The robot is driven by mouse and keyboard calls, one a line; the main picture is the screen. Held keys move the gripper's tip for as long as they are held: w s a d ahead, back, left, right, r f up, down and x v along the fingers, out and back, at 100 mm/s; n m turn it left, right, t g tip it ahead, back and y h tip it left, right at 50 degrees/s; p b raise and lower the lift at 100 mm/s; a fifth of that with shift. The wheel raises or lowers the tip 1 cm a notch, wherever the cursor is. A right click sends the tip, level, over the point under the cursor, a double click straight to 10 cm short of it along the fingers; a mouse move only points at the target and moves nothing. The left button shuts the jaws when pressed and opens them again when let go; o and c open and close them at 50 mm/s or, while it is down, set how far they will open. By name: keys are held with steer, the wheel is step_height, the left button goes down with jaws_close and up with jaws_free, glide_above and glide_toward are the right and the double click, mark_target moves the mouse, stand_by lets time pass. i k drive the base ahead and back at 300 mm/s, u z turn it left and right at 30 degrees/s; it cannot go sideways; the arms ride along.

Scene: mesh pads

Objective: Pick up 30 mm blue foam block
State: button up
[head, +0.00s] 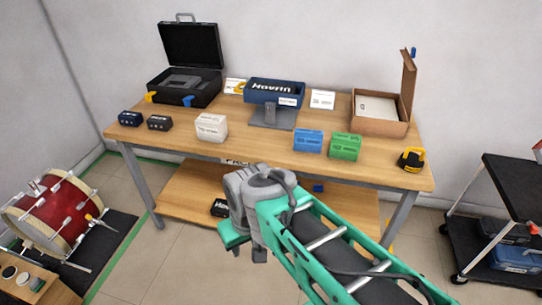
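The blue foam block (308,141) stands on the wooden table near its front edge, right of the middle. It has pale lettering on its front, too small to read surely. A green block (345,147) stands just to its right, with a narrow gap at most. A cream block (211,127) stands further left. My gripper (246,240) is at the end of my green and grey arm, in front of the table, lower and left of the blue block and apart from it. Its fingers are not clear, so its opening cannot be told.
On the table (265,150) are an open black case (188,85), a navy bin (273,92), an open cardboard box (382,120), two small dark boxes and a yellow-black tape measure (411,160). A lower shelf (187,207) runs beneath. A drum and a black cart flank it.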

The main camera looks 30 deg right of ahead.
mark_target(305, 140)
steer(key=u, duration=0.7)
steer(key=i, duration=1.2)
steer(key=z, duration=0.7)
steer(key=i, duration=0.7)
steer(key=z, duration=0.05)
